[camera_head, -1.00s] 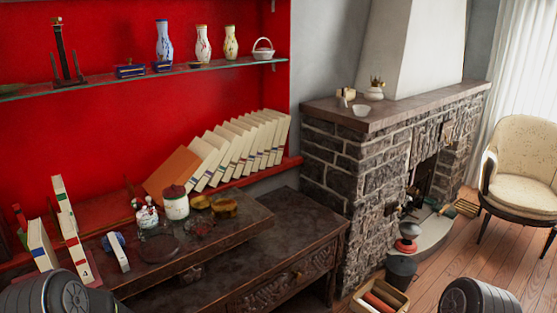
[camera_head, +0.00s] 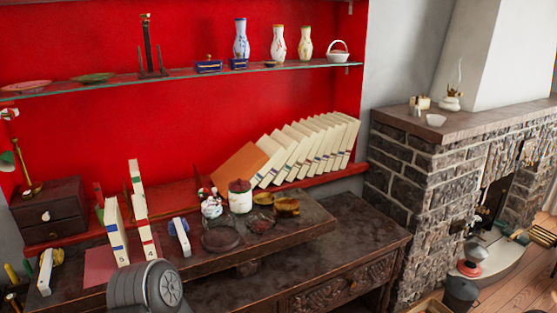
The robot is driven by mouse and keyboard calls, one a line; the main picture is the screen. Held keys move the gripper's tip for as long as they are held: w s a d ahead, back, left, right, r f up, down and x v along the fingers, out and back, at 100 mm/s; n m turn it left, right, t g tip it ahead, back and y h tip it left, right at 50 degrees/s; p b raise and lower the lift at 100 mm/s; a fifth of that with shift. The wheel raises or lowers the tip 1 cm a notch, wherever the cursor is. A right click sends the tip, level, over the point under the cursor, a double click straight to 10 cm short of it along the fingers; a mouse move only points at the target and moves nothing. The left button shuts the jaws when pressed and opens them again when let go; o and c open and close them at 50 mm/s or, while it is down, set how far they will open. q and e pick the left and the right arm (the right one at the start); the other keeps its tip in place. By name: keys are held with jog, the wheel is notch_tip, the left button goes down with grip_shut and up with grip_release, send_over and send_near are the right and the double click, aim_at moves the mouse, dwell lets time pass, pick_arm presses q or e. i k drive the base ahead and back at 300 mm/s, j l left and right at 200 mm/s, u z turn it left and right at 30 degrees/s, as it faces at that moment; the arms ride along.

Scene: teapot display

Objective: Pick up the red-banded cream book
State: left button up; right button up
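A cream book with a red band and a "4" on its spine (camera_head: 146,237) stands upright on the raised dark wooden shelf at the left. Another cream book with a "5" and a blue band (camera_head: 116,232) stands left of it. A cream book with a green band (camera_head: 136,176) shows just behind them. A row of leaning cream books (camera_head: 310,148) stands further right; their band colours are small, some look red. A rounded grey part of my own arm is at the bottom left, in front of the books. Neither gripper is in view.
A lidded jar (camera_head: 240,197), a dark plate (camera_head: 221,239) and small ornaments share the raised shelf. A small drawer box (camera_head: 49,213) is at the left. A glass shelf (camera_head: 190,75) with vases runs above. A stone fireplace (camera_head: 440,165) stands at the right.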

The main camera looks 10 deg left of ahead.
aim_at(141, 217)
jog(key=u, duration=1.3)
jog(key=i+l+z, duration=0.3)
jog(key=i, duration=0.2)
jog(key=i+l+z, duration=0.1)
jog(key=i+z, duration=0.25)
jog(key=i, duration=0.1)
